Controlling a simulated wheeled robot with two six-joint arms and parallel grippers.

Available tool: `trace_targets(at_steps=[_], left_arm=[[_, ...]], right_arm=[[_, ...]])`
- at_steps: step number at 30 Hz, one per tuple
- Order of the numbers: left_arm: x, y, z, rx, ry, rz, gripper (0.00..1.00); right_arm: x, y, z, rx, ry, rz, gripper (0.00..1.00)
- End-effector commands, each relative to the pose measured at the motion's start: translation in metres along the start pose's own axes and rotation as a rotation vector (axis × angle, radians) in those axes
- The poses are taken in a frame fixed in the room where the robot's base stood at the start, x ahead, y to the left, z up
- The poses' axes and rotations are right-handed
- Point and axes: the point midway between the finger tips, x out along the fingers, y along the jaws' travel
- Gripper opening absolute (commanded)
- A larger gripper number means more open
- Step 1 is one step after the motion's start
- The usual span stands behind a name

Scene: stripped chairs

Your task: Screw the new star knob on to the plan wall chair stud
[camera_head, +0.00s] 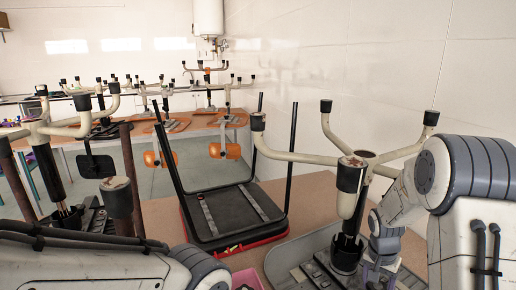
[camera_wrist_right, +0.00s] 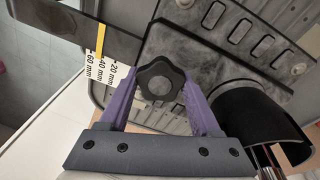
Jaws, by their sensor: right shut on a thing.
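The star knob (camera_wrist_right: 161,80) is black with rounded lobes and sits between the purple fingers of my right gripper (camera_wrist_right: 158,92), which is shut on it. It is in front of the grey metal underside (camera_wrist_right: 205,65) of an upturned chair. The stud is not visible, and I cannot tell whether the knob touches it. In the head view, my right gripper (camera_head: 377,272) is low at the right, partly hidden by my arm, beside the column of an upturned chair (camera_head: 347,245) with a cream star base. My left arm crosses the lower left; its gripper is not visible.
A marked scale (camera_wrist_right: 104,68) lies left of the knob, and a black cylinder (camera_wrist_right: 262,125) stands right. A black seat with upright legs (camera_head: 235,212) lies mid-table. Another upturned chair (camera_head: 60,130) stands left. More chair bases stand on orange tables behind. The white wall bounds the right side.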

Motion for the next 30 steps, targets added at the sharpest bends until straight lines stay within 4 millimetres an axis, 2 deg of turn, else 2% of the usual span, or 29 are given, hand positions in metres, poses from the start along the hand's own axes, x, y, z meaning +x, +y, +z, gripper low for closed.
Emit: trace_targets(at_steps=[7, 10, 15, 24, 25, 26, 27, 30], left_arm=[[0.001, 0.000, 0.000, 0.000, 0.000, 0.000, 1.00], [0.006, 0.000, 0.000, 0.000, 0.000, 0.000, 1.00], [0.014, -0.001, 0.001, 0.000, 0.000, 0.000, 1.00], [0.016, -0.001, 0.001, 0.000, 0.000, 0.000, 1.00], [0.016, -0.001, 0.001, 0.000, 0.000, 0.000, 1.00], [0.016, -0.001, 0.001, 0.000, 0.000, 0.000, 1.00], [0.016, -0.001, 0.001, 0.000, 0.000, 0.000, 1.00], [0.016, -0.001, 0.001, 0.000, 0.000, 0.000, 1.00]], right_arm=[[0.003, -0.001, 0.002, 0.006, -0.005, 0.000, 0.00], [0.005, -0.001, 0.002, 0.071, -0.010, 0.009, 0.00], [0.006, -0.002, 0.001, 0.333, -0.030, 0.041, 0.00], [0.004, 0.000, 0.000, 0.837, -0.072, 0.108, 0.00], [0.004, 0.000, 0.001, 0.824, -0.071, 0.106, 0.76], [0.004, 0.000, 0.001, 0.821, -0.071, 0.105, 0.87], [0.004, 0.000, 0.001, 0.820, -0.070, 0.105, 0.92], [0.004, -0.001, 0.000, 0.818, -0.070, 0.104, 0.95]])
